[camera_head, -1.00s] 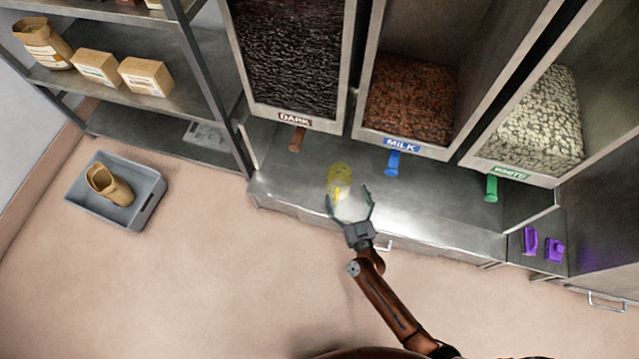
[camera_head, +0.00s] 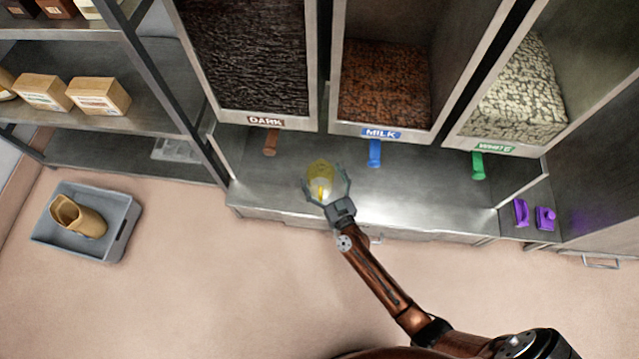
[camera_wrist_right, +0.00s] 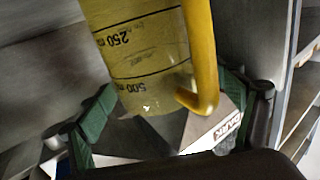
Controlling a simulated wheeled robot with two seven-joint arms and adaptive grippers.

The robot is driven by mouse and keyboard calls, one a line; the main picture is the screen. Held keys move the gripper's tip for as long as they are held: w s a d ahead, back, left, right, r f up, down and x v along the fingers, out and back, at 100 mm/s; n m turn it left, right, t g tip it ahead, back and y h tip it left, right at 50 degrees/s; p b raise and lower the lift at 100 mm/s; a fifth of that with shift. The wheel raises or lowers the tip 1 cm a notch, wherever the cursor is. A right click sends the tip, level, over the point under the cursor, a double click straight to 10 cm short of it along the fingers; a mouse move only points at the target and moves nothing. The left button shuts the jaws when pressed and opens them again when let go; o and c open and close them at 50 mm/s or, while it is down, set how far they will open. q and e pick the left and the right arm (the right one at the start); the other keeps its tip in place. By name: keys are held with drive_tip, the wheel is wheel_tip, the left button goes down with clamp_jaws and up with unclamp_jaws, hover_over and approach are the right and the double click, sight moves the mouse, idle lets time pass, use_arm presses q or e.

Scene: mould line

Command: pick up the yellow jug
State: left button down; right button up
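The yellow jug (camera_head: 320,173) is see-through and stands on the metal counter below the dispensers. In the right wrist view the jug (camera_wrist_right: 140,55) shows volume marks and a solid yellow handle on its right side. My right gripper (camera_head: 327,183) is open, with one finger on each side of the jug. In the right wrist view the green finger pads (camera_wrist_right: 165,110) are spread wide, with gaps beside the jug. My left gripper is in neither view.
Bins marked DARK (camera_head: 266,121), MILK (camera_head: 381,134) and WHITE (camera_head: 494,148) stand behind the counter (camera_head: 430,190). Purple items (camera_head: 521,212) sit at the right. A grey crate (camera_head: 118,235) holding a tan scoop-like thing is on the floor left. Shelves (camera_head: 150,100) hold boxes.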

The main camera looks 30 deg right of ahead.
drive_tip(key=c, duration=1.6)
